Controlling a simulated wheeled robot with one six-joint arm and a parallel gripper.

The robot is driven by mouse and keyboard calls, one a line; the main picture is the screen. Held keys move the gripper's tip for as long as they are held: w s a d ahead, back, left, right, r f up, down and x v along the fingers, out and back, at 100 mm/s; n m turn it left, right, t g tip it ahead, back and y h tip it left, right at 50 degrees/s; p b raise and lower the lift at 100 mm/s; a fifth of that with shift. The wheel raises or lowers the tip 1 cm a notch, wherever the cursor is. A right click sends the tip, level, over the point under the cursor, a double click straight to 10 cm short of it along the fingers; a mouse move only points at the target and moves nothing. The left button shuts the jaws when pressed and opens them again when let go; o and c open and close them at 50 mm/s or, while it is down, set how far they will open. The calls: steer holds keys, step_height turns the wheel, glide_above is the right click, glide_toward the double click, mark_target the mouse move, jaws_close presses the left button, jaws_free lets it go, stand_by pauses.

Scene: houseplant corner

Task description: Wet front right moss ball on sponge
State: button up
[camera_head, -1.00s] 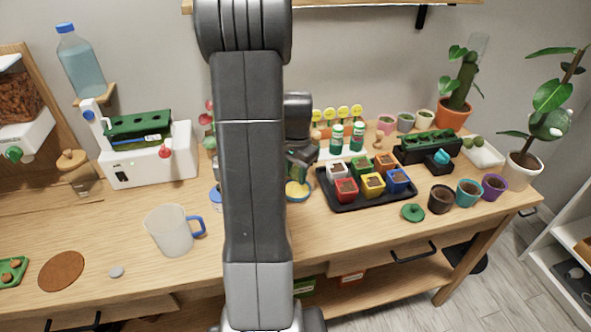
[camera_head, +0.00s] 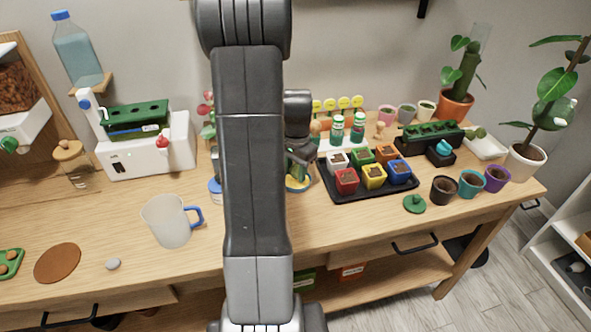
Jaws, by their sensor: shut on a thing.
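My gripper (camera_head: 301,160) is right of my upright arm link, low over a round dish with a blue rim and a yellow sponge (camera_head: 297,184). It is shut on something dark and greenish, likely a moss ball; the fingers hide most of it. I cannot tell whether it touches the sponge. The arm link hides the dish's left side. A white tray (camera_head: 493,150) at the back right holds green moss (camera_head: 480,133); how many balls lie there is too small to tell.
A black tray of colored pots (camera_head: 372,189) stands just right of the dish. A measuring jug (camera_head: 168,220) with a blue handle stands left of my arm. Small pots (camera_head: 444,189) line the right front. The wood bench is clear between the jug and the front edge.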

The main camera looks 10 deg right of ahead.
mark_target(295, 168)
steer(key=shift+f+b, duration=0.45)
steer(key=shift+f, duration=0.15)
stand_by(1.3)
steer(key=shift+r+p, duration=2.6)
steer(key=shift+r, duration=0.95)
